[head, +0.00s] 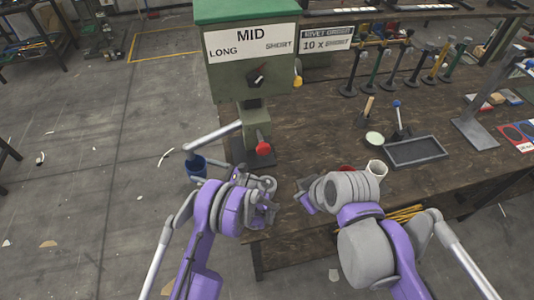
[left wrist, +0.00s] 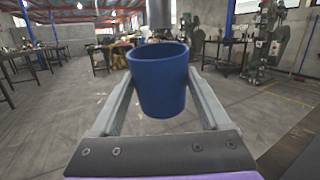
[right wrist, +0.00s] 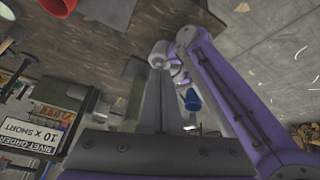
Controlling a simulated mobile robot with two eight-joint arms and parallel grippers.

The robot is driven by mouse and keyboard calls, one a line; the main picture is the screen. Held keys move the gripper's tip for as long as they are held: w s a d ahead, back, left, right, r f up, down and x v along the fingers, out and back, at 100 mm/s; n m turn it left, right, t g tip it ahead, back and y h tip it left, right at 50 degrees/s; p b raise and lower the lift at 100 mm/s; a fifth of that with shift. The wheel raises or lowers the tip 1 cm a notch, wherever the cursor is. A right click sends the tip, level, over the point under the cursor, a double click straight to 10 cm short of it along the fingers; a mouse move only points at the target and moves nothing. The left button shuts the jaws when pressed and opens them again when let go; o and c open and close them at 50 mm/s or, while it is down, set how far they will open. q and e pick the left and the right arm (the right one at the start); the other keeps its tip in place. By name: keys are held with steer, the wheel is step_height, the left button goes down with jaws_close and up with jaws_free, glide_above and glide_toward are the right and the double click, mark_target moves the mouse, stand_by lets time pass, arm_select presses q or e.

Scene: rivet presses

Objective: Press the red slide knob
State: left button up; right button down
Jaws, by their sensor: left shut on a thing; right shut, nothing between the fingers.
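The red slide knob (head: 263,148) sticks out low on the front of the green press (head: 253,85), on a short stem. A blue cup-shaped piece (head: 196,167) is at the end of the grey bar (head: 212,137) left of the press. My left gripper (left wrist: 160,100) is shut on this blue piece, with a finger on each side. My right gripper (head: 303,197) is shut and empty, below and right of the red knob and apart from it. In the right wrist view its fingers (right wrist: 160,85) are together. I cannot pick out the red knob there.
The press has a dial (head: 257,75) under a LONG, MID, SHORT label. An order sign (head: 327,39) reads 10 x SHORT. A white cup (head: 377,170), a red container (head: 345,169) and a dark tray (head: 415,151) stand on the wooden bench, right of the press.

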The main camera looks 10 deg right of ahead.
mark_target(260, 137)
step_height(260, 137, up, 12)
steer(key=w+a+n+y, duration=0.1)
steer(key=w+n+y, duration=0.1)
steer(key=n, duration=0.9)
steer(key=shift+w+a+n+y, duration=0.3)
steer(key=shift+n+y, duration=0.1)
steer(key=shift+y, duration=0.2)
steer(key=shift+f, duration=0.2)
steer(key=w+a+f, duration=0.3)
steer(key=w+f, duration=0.4)
steer(key=w, duration=0.1)
steer(key=shift+w+a+f, duration=0.35)
steer(key=shift+f, duration=0.05)
